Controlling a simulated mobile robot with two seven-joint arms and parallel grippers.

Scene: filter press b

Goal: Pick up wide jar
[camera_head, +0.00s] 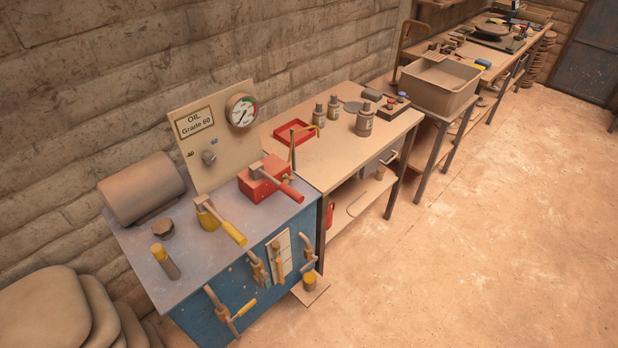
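Three grey jars stand upright on the wooden table in the middle of the view. The widest one, which looks like the wide jar (365,120), stands at the right, near the table's front edge. Nothing covers the wide jar from this side. Neither of my grippers shows in the head view.
A blue machine (205,262) with yellow and red levers, a gauge (241,110) and an oil sign stands at the left front. A red tray (294,131) lies left of the jars. A tan basin (440,84) stands beyond the table. The floor (470,240) at right is clear.

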